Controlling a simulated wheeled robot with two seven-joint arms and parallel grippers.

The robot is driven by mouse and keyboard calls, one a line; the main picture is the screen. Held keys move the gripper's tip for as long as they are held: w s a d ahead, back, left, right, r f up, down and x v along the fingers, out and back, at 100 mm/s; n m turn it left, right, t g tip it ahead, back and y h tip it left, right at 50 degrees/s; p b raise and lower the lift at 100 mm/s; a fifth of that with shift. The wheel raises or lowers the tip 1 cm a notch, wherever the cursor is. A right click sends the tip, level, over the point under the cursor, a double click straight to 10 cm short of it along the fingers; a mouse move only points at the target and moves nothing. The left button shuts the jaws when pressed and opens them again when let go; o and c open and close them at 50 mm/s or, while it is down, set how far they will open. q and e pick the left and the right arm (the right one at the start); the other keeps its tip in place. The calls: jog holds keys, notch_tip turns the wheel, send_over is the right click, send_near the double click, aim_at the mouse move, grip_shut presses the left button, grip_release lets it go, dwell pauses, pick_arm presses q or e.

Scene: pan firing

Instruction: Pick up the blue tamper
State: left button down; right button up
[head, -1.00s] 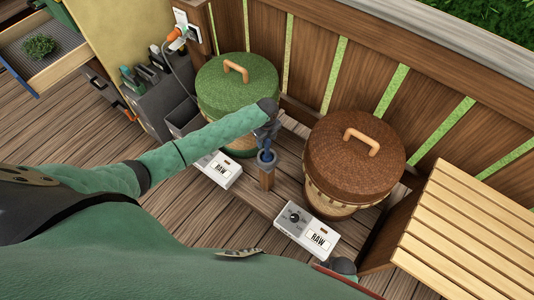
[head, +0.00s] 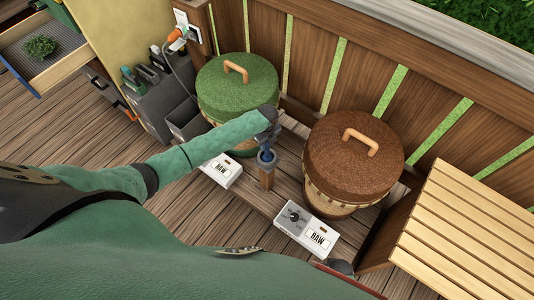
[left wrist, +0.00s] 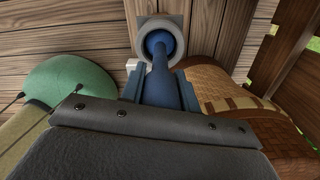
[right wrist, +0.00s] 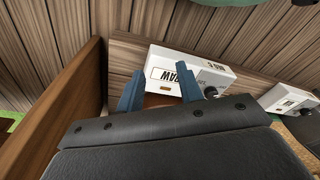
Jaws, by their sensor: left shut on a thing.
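The blue tamper (left wrist: 160,82) shows in the left wrist view between the two fingers of my left gripper (left wrist: 160,86).
A green-lidded basket (head: 237,85) stands behind the left hand, and a brown-lidded basket (head: 352,150) stands to the right. Two white RAW boxes (head: 221,169) (head: 306,229) lie at the platform's front. A slatted wooden surface (head: 470,235) is at right.

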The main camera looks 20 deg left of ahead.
pick_arm(q)
jog(key=shift+r, duration=0.1)
